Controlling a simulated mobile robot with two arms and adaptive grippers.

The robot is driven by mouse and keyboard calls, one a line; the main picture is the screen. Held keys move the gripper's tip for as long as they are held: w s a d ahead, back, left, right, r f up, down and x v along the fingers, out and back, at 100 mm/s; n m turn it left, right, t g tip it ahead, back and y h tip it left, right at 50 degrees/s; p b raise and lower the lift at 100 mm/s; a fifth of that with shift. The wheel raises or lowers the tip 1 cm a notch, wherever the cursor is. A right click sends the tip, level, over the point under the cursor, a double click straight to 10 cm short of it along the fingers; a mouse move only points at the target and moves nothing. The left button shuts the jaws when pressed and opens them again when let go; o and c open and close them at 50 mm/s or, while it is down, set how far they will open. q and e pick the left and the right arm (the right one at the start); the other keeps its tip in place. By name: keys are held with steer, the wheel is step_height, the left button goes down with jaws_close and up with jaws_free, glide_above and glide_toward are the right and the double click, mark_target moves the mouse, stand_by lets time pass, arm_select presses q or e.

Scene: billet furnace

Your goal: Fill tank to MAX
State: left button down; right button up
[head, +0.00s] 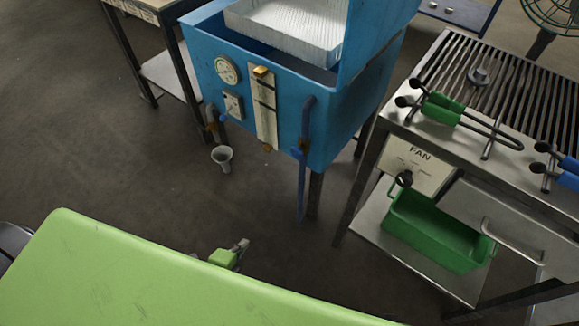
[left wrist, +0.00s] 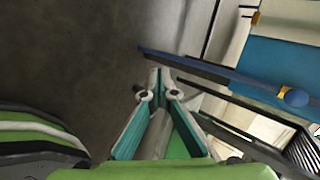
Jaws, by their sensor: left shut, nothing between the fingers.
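The blue tank (head: 285,120) stands on legs in the middle of the head view, and part of it shows in the left wrist view (left wrist: 285,65). A tall pale sight gauge (head: 264,105) with brass ends is on its front; its level is too small to read. At the right front corner, a blue pipe has a valve with a long blue lever (head: 301,190) hanging down. The lever also shows in the left wrist view (left wrist: 220,73), running diagonally beyond the fingers. My left gripper (head: 243,244) is shut and empty, low in front of the tank and apart from the lever (left wrist: 157,82).
A round dial (head: 227,70) is on the tank front. The metal grill table (head: 450,140) at right holds green-handled tongs (head: 442,107), with a green bin (head: 430,235) below. Floor between is clear.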

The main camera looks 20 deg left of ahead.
mark_target(296, 150)
arm_select(q)
steer(key=w+d+r+m+t+h+b, duration=0.2)
steer(key=w+r+m+b, duration=0.3)
steer(key=r+m, duration=0.6)
steer(key=w+d+r+m+t+h+b, duration=0.1)
steer(key=w+r+m+t+h+b, duration=0.2)
steer(key=r+m, duration=0.8)
steer(key=shift+w+d+t+h+b, duration=0.3)
steer(key=shift+w+d+t+b, duration=0.1)
steer(key=shift+w+t+b, duration=0.55)
arm_select(e)
step_height(296, 150, up, 16)
steer(key=w+t, duration=0.1)
steer(key=w, duration=0.1)
steer(key=shift+w+r, duration=0.2)
steer(key=shift+w, duration=0.1)
arm_select(q)
steer(key=shift+r, duration=0.1)
steer(key=x, duration=1.4)
steer(key=shift+p, duration=0.3)
arm_select(e)
steer(key=x, duration=0.3)
steer(key=shift+w+r, duration=0.1)
steer(key=shift+w, duration=0.1)
steer(key=shift+s+a, duration=0.1)
steer(key=shift+s, duration=0.05)
